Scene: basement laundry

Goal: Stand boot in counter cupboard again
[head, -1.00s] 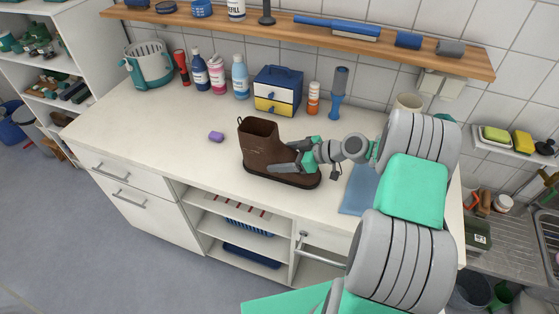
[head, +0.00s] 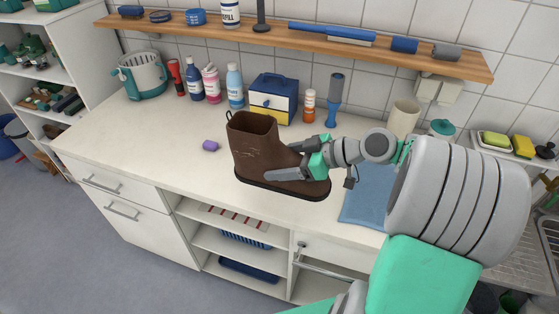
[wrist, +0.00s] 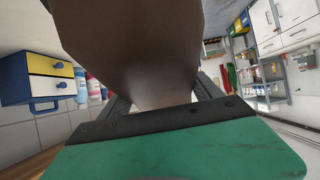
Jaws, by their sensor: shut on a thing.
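The brown boot (head: 255,150) is upright, with its dark sole down and its toe to the right, over the front part of the white counter (head: 120,150). My gripper (head: 279,161) comes from the right and is shut on the boot's toe part, one finger on each side. The boot looks raised above the counter, though the gap under the sole is hard to judge. In the wrist view the boot (wrist: 135,45) fills the upper middle, between the fingers. Under the counter is an open cupboard (head: 296,262) with shelves on its left side; its right part is partly hidden by my arm.
Bottles (head: 235,86), a blue-yellow drawer box (head: 272,98) and a blue brush-like tool (head: 335,98) stand along the wall. A blue cloth (head: 366,200) lies right of the boot. Floor in front is clear.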

